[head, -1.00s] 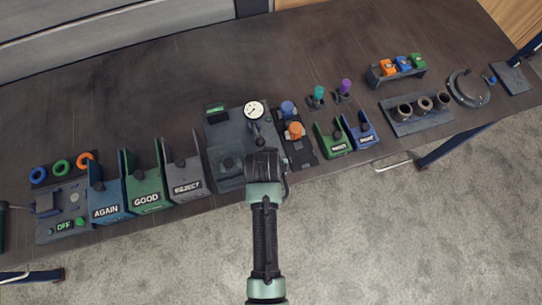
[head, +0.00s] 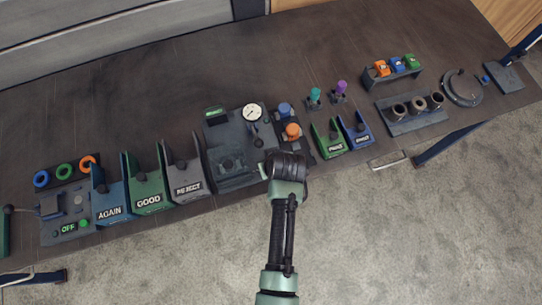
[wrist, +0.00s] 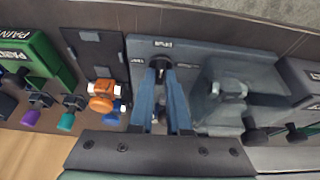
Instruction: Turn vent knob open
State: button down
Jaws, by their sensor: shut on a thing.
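The vent knob (wrist: 158,63) is a dark round knob on the grey test fixture, beside small printed white labels. In the wrist view my gripper (wrist: 161,75) has its two blue-grey fingers converging on the knob, shut on it. The fingers cover part of the knob, so its exact angle is hard to tell. In the head view my gripper (head: 282,168) is at the front right corner of the fixture (head: 222,178), and hides the knob. A white dial gauge (head: 252,112) stands at the back of the fixture.
Orange (head: 292,130) and blue (head: 284,109) capped parts stand close to the right of the fixture. The grey REJECT bin (head: 187,189) adjoins it on the left. Green (head: 333,148) and blue bins are further right. The bench behind the fixture is clear.

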jog(key=c, duration=0.9)
grip_release()
jog(key=v, duration=1.3)
jog(key=shift+w, duration=0.1)
jog(key=w+r+m+t, duration=0.1)
jog(key=w+r+t, duration=0.5)
jog(key=w+r, duration=0.8)
notch_tip(320, 180, up, 20)
jog(key=w+m+t+h, duration=0.1)
jog(key=w+t, duration=0.1)
jog(key=t, duration=0.4)
jog(key=s+r+t, duration=0.3)
jog(key=s+r, duration=0.1)
jog(key=r, duration=0.5)
jog(key=s+a+r+m+t, duration=0.1)
jog(key=s+r+t, duration=0.3)
jog(key=r, duration=0.6)
jog(key=s+r+t+b, duration=0.1)
jog(key=s+r+t, duration=0.3)
jog(key=r, duration=0.6)
jog(key=shift+s+a+r+m, duration=0.1)
jog(key=shift+s+a+m, duration=0.2)
jog(key=shift+s+m, duration=0.1)
